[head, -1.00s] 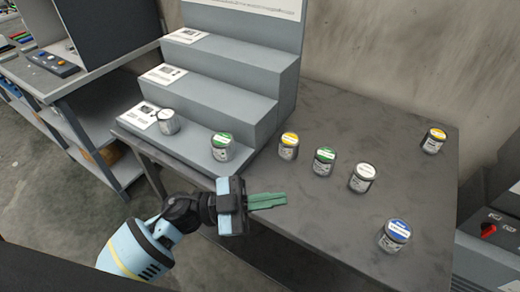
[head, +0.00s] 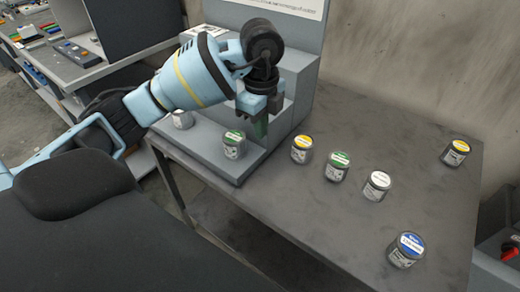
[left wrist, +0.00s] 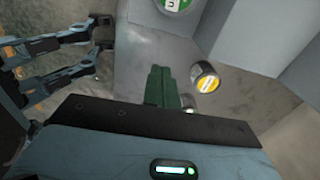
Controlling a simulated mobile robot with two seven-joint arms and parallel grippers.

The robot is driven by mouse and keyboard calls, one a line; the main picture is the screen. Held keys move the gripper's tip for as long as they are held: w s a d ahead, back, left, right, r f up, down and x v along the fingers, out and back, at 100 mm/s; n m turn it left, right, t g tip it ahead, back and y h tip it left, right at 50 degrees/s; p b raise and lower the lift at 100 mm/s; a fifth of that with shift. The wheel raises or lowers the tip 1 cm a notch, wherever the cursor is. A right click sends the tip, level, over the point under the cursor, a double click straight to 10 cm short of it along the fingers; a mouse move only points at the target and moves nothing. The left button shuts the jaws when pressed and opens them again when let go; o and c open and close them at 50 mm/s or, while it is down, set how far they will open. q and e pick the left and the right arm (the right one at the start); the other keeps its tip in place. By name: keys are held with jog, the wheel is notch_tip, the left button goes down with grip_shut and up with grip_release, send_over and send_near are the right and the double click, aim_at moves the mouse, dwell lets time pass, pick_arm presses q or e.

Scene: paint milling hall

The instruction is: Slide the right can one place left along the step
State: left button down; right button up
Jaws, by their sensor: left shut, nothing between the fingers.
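The right can, with a green lid (head: 234,145), stands upright on the lowest step (head: 205,138) of the grey stepped stand, near its right end. Its lid shows cut off at the top of the left wrist view (left wrist: 174,4). The other can on that step, white-lidded (head: 181,120), stands further left, partly hidden behind my left arm. My left gripper (head: 261,128) points down just right of the green-lidded can, its green fingers shut and empty. The fingers also show in the left wrist view (left wrist: 161,88). Contact with the can cannot be told.
Right of the stand, the dark table holds a yellow-lidded can (head: 301,149), a second green-lidded can (head: 337,166), a white-lidded can (head: 376,185), a blue-lidded can (head: 405,249) and a far yellow-lidded can (head: 456,152). The higher steps rise close behind my gripper.

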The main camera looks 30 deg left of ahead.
aim_at(218, 144)
pick_arm(q)
notch_tip(218, 144, down, 10)
jog(key=shift+f+b, duration=0.1)
jog(key=shift+b, duration=0.2)
jog(key=a, duration=0.2)
jog(key=shift+w+a+r, duration=0.1)
jog(key=shift+a+r, duration=0.1)
jog(key=shift+a, duration=0.85)
jog(key=a, duration=0.3)
jog(key=a+p, duration=0.1)
jog(key=a, duration=0.6)
jog(key=shift+w, duration=0.25)
jog(key=shift+a+f, duration=0.1)
jog(key=shift+a, duration=0.35)
